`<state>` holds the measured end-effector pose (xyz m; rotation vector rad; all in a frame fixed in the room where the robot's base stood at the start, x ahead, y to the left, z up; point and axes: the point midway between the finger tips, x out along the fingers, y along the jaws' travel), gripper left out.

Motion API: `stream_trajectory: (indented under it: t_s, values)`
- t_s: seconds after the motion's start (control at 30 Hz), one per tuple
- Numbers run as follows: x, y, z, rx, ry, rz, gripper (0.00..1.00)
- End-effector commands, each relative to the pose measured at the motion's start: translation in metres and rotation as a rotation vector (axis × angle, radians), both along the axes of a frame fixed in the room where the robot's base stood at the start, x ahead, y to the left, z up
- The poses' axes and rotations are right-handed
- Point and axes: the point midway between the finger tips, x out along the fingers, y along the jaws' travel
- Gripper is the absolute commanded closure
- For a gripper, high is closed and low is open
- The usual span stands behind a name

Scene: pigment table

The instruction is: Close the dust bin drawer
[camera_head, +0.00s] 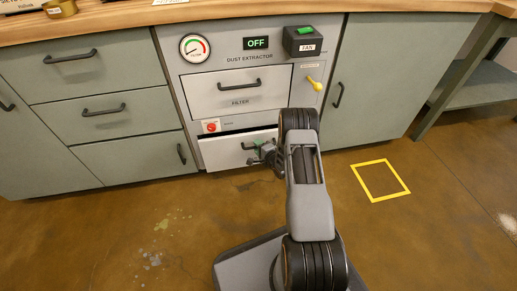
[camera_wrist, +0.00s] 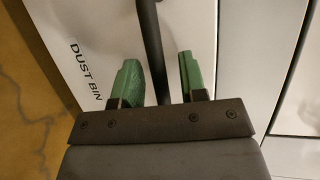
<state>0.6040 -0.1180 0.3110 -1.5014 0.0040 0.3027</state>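The dust bin drawer (camera_head: 222,153) is the low white drawer under the grey dust extractor panel. Its front appears to stand out a little from the cabinet; my arm hides its right part. Its dark bar handle (camera_head: 248,147) is partly hidden by my gripper (camera_head: 258,147). In the wrist view, the drawer front (camera_wrist: 90,40) bears the label DUST BIN, and the handle (camera_wrist: 152,40) runs between the two green fingertips of my gripper (camera_wrist: 160,80). The fingers are apart, one on each side of the handle, with visible gaps.
Above is the closed filter drawer (camera_head: 240,100). A red knob (camera_head: 211,127) and a yellow lever (camera_head: 315,84) sit on the panel. The display (camera_head: 256,43) reads OFF. A yellow square (camera_head: 380,180) marks the floor at right. The floor at left is clear.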

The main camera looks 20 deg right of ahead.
Motion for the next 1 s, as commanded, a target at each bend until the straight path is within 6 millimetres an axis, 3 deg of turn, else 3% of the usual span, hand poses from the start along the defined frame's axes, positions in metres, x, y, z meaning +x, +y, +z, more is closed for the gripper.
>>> stream_trajectory:
  t_s: [0.3, 0.7, 1.0]
  values:
    - [0.0016, 0.0004, 0.0, 0.0, 0.0, 0.0, 0.61]
    - [0.0012, 0.0004, -0.0001, 0.0, 0.0, 0.0, 1.0]
    - [0.0012, 0.0004, -0.0002, -0.001, 0.0, 0.0, 1.0]
